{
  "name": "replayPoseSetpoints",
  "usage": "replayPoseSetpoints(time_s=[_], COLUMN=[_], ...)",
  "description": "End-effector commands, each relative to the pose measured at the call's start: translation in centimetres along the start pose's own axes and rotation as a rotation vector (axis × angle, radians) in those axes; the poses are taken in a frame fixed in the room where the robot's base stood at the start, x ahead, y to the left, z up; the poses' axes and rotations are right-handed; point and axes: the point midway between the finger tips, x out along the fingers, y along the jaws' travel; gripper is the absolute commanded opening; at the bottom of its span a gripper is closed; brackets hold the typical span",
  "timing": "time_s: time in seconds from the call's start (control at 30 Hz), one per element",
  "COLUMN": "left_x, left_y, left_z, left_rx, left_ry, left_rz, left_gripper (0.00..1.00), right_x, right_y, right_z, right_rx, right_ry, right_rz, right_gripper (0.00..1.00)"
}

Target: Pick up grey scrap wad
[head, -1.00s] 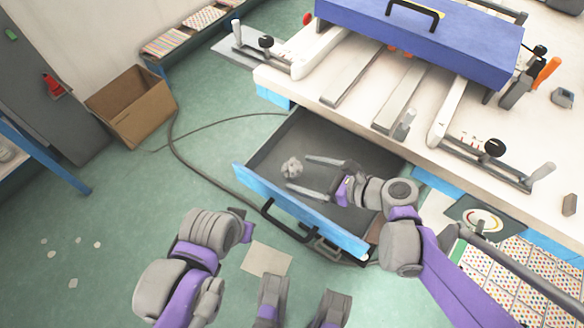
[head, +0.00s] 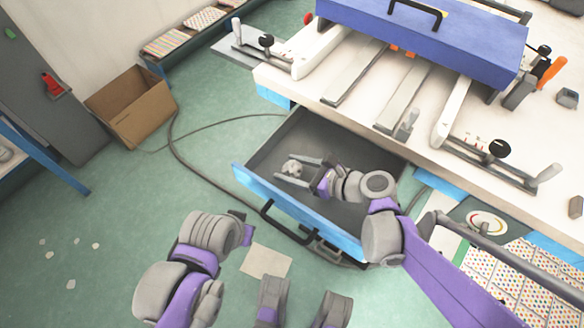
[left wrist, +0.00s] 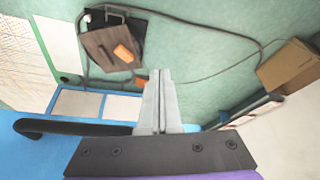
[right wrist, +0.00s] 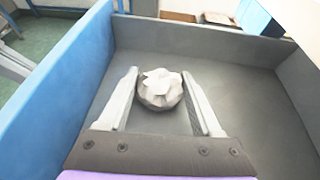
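The grey scrap wad (head: 292,167) is a crumpled, faceted ball on the floor of the open drawer (head: 350,132). My right gripper (head: 290,170) is inside the drawer, open, with its fingers on either side of the wad. In the right wrist view the wad (right wrist: 160,90) lies between the tips of the right gripper (right wrist: 160,88), with a visible gap on the right side and a narrower one on the left. My left gripper (left wrist: 157,75) has its fingers together and nothing shows between them. In the head view its fingers are hidden.
The drawer's blue front (head: 300,218) with a black handle stands between the wad and the open floor. The worktable (head: 300,88) overhangs the drawer's back. A cardboard box (head: 132,108) stands on the floor at left, and a cable runs along the floor beside the drawer.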

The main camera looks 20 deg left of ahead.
Motion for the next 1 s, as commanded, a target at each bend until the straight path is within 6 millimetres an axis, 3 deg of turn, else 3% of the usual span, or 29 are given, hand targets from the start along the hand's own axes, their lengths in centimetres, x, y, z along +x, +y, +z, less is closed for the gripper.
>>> replayPoseSetpoints(time_s=[0.03,0.1,0.5,1.0], left_x=[0.0,0.0,-0.2,-3.5], left_y=[0.0,0.0,0.0,0.0], left_z=[0.0,0.0,-0.1,-1.2], left_rx=[0.0,0.0,0.0,0.0], left_ry=[0.0,0.0,0.001,0.013], left_rz=[0.0,0.0,0.0,0.0], left_gripper=[0.0,0.0,0.0,0.0], right_x=[0.0,0.0,-0.2,-3.5], right_y=[0.0,0.0,0.0,0.0], right_z=[0.0,0.0,0.4,8.4], right_rx=[0.0,0.0,0.0,0.0], right_ry=[0.0,0.0,0.0,0.0], right_rz=[0.0,0.0,0.0,0.0], right_gripper=[0.26,0.14,0.13,0.13])
